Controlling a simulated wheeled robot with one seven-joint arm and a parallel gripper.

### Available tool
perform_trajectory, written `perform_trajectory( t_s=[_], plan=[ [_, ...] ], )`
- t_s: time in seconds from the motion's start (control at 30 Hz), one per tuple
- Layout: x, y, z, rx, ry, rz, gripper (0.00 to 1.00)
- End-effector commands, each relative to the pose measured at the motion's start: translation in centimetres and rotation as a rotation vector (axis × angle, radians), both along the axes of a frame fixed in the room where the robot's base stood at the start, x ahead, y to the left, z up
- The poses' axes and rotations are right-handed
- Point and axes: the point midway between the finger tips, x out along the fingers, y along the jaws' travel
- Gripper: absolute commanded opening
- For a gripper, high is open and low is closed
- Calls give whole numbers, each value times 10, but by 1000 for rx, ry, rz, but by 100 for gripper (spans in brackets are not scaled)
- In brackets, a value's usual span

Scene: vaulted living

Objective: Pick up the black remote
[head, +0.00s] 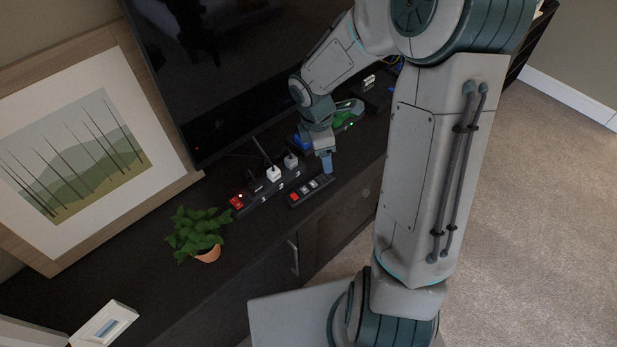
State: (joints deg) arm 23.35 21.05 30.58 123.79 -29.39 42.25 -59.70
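The black remote (304,193) lies near the front edge of the dark console, with small red, white and grey buttons on its top. My gripper (327,168) points down over the remote's right end, with its fingertips close to it. Only one blue-grey finger shows clearly, so I cannot tell whether the gripper is open or shut. Whether it touches the remote is also unclear. My arm comes in from the right.
A power strip (252,204) with a red switch and plugs lies just behind the remote, below the television (240,70). A potted plant (198,235) stands to the left. A framed picture (75,150) leans at the back left. Green and blue items sit behind my gripper.

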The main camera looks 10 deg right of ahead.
Motion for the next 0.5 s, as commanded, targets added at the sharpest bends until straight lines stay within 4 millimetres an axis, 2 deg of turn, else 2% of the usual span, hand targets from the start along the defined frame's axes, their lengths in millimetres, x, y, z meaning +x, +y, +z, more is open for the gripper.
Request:
perform_trajectory(
  t_s=[0.2, 0.33, 0.5],
  plan=[
    [29, 12, -33, 96, 48, 319, 69],
    [39, 18, -44, 134, 46, 432, 69],
    [43, 21, -55, 150, 44, 485, 69]
  ],
)
